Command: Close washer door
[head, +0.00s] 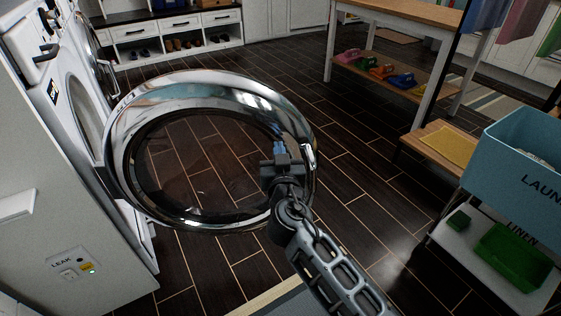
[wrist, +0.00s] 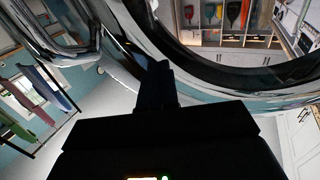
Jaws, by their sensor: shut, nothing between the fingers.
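The washer door (head: 135,105) is a round chrome ring with a dark glass middle. It stands wide open in the head view, hinged on the left at the white washer (head: 72,85). My gripper (head: 281,148) is shut and empty, in front of the ring's right side near the door handle (head: 309,157). I cannot tell whether the fingers touch the ring. In the wrist view the shut fingers (wrist: 154,82) point up close to the chrome ring (wrist: 205,98), which curves across the top. The washer's opening is partly hidden by the door's edge.
A white cabinet (head: 40,225) with a leak panel stands at the near left. A shoe bench (head: 180,30) is at the back. A wooden table (head: 425,12) and a blue laundry bin (head: 515,150) are at the right. The dark floor between is clear.

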